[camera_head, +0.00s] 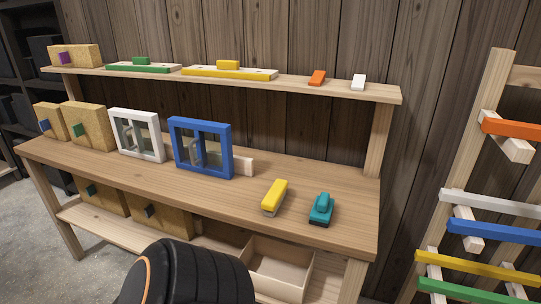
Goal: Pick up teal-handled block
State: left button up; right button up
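A teal-handled block (321,208) sits on the workbench top near its right end. It has a rounded teal upper part and a dark base, and nothing touches it. A similar block with a yellow handle (275,195) lies to its left, with a clear gap between them. Neither of my grippers is in view. A black rounded part with an orange ring, one of my own links, shows at the bottom of the picture, in front of the lower shelf.
The workbench (240,195) is bare around both blocks. A blue-framed window (203,178) and a white-framed window (113,122) stand farther left. An upper shelf (295,86) runs behind. An open box (281,266) sits below. A rack of coloured bars (495,233) stands right.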

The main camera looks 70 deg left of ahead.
aim_at(320, 215)
jog(key=u, duration=1.5)
